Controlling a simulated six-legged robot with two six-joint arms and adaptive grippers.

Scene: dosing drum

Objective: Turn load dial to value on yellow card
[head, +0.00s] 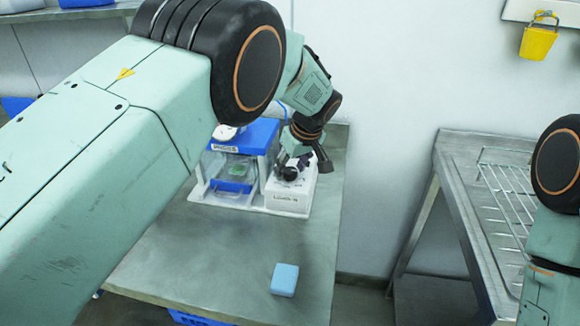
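A white control box (290,197) with dark lettering on its front stands on the metal table, beside a blue-lidded clear unit (232,165). A dark round knob (289,173), which looks like the load dial, sits on the box's sloped top. My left gripper (304,168) is right over the box with its dark fingers spread apart. One finger is to the right of the knob, and the other is hard to make out against it. I cannot tell whether it touches the knob. The dial's marks cannot be read. No yellow card shows. My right gripper is out of view.
A light blue block (285,279) lies on the front of the metal table (230,255). A second metal table with a wire rack (508,190) stands to the right across a gap. My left arm hides much of the left side.

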